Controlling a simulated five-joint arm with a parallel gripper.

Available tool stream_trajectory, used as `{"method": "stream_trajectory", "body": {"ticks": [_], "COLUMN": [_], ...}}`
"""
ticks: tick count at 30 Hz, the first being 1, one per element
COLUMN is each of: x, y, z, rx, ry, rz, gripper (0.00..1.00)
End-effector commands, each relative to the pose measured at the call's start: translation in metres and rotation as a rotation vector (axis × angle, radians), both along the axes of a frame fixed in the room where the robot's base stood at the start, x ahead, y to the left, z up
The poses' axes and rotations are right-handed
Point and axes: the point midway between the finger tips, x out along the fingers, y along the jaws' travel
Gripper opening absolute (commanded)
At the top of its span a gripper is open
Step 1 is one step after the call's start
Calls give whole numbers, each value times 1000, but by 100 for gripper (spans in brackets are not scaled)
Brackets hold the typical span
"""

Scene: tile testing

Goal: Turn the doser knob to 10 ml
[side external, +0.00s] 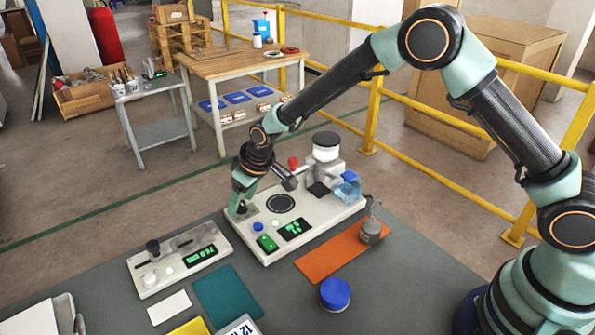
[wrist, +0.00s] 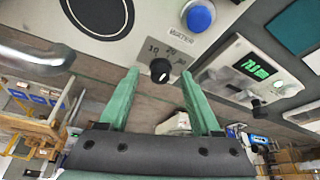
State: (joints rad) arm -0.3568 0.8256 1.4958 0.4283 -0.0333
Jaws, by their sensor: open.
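The doser knob (wrist: 160,70) is a small black round knob with a pale pointer mark, on the front edge of the white doser console (side external: 335,215). Small printed numbers stand around it in the wrist view; one looks like 10, the rest are hard to read. I cannot tell for sure which number the pointer faces. My gripper (wrist: 159,73) is open, with one green finger on each side of the knob and a visible gap to it. In the side view my gripper (side external: 240,204) is low over the console's left end and largely hides the knob.
The console has a round dark plate (side external: 281,203), a blue button (side external: 258,227) and a green display (side external: 294,229). A second white device (side external: 165,280) with a display stands just left.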

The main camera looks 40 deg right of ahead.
Motion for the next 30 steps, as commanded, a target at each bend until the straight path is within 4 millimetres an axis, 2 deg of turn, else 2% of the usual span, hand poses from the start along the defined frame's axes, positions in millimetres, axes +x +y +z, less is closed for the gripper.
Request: {"method": "stream_trajectory", "body": {"ticks": [9,10,14,15,30], "x": [1,1,1,1,2], "y": [0,0,0,0,-2], "z": [-2,-2,-2,-2,-2], "rx": [0,0,0,0,-42], "ry": [-1,-1,-1,-1,-12], "rz": [0,0,0,0,102], "gripper": [65,57,8,0,0]}}
